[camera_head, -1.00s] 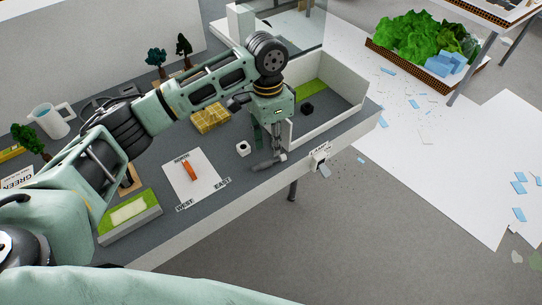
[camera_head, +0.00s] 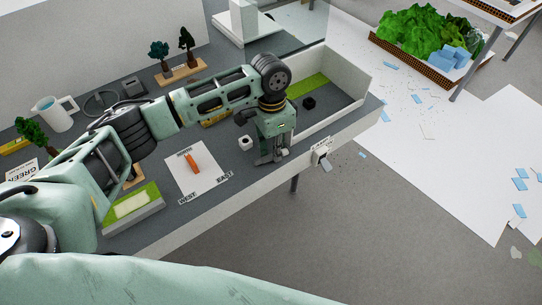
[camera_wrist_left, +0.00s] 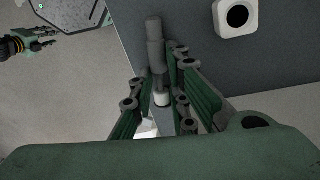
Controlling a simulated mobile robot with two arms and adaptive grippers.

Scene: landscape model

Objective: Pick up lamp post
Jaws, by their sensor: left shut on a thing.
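The lamp post is a slim grey cylinder (camera_wrist_left: 155,45) with a pale part lower down. In the left wrist view it stands out between the fingers of my left gripper (camera_wrist_left: 160,95), which is shut on it. In the head view my left gripper (camera_head: 270,155) is low over the front edge of the grey table, and the fingers mostly hide the post. I cannot tell whether the post touches the table. A small dark gripper (camera_wrist_left: 38,44), apparently my right one, shows at the upper left of the wrist view; its opening is unclear.
A white block with a dark hole (camera_head: 245,143) sits just left of the gripper. A compass sheet (camera_head: 210,190) with an orange piece lies further left. A white-walled corner with a black block (camera_head: 309,103) is right. A socket-like box (camera_head: 321,154) is on the table's front edge.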

